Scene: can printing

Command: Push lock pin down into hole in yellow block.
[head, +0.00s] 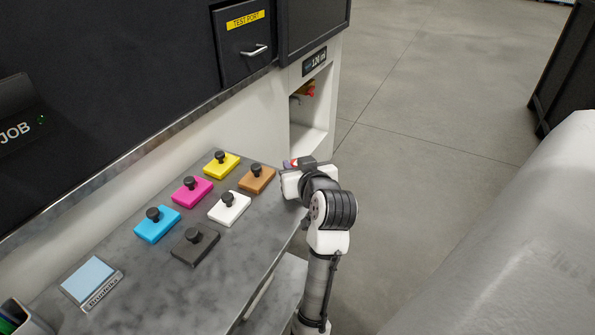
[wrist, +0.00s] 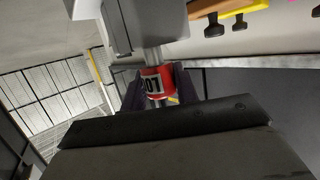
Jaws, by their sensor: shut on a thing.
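The yellow block (head: 228,171) lies at the far end of the grey table, with a black knobbed pin (head: 220,155) standing in its top. How deep the pin sits is too small to tell. The block and pin also show at the top right of the wrist view, inverted (wrist: 240,14). My gripper (head: 291,164) is at the table's far right edge, to the right of the yellow block and apart from it. In the wrist view its dark fingers (wrist: 158,86) are shut on a red cylinder (wrist: 154,80) with a white "07" label. A pale metal stem joins the cylinder.
Magenta (head: 185,196), blue (head: 157,230), brown (head: 257,179), white (head: 229,212) and dark grey (head: 194,251) blocks, each with a black knob, surround the yellow one. A drawer labelled TEST PORT (head: 242,49) is behind. Open floor lies right.

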